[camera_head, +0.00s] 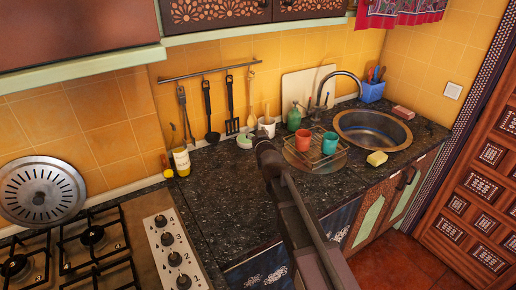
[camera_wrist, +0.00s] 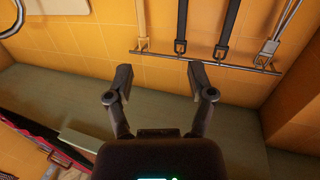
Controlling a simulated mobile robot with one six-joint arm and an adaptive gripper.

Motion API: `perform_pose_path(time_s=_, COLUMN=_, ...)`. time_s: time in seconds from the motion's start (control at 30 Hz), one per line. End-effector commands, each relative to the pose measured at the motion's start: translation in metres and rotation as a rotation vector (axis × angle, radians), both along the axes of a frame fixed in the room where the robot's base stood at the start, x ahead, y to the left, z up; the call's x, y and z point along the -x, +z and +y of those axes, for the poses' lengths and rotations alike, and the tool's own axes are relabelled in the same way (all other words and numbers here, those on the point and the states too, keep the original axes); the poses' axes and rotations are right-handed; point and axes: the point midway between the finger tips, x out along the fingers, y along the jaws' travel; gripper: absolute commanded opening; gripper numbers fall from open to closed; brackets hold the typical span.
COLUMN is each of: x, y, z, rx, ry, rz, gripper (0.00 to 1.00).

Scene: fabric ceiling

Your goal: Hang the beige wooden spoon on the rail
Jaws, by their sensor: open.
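The beige wooden spoon (camera_head: 251,100) hangs upright at the right end of the dark wall rail (camera_head: 205,73) in the head view. In the wrist view, which is upside down, its handle (camera_wrist: 141,20) meets the rail (camera_wrist: 205,61) near the rail's end.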

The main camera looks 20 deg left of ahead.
Motion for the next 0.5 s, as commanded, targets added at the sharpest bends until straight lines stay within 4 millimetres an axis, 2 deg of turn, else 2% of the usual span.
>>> perform_pose_path(time_s=0.3, x=0.023, y=-0.029, z=-0.014, rx=0.103, ry=0.025, rz=0.141, gripper=0.70)
perform_pose_path(time_s=0.5, x=0.032, y=-0.041, z=-0.018, rx=0.146, ry=0.039, rz=0.196, gripper=0.70)
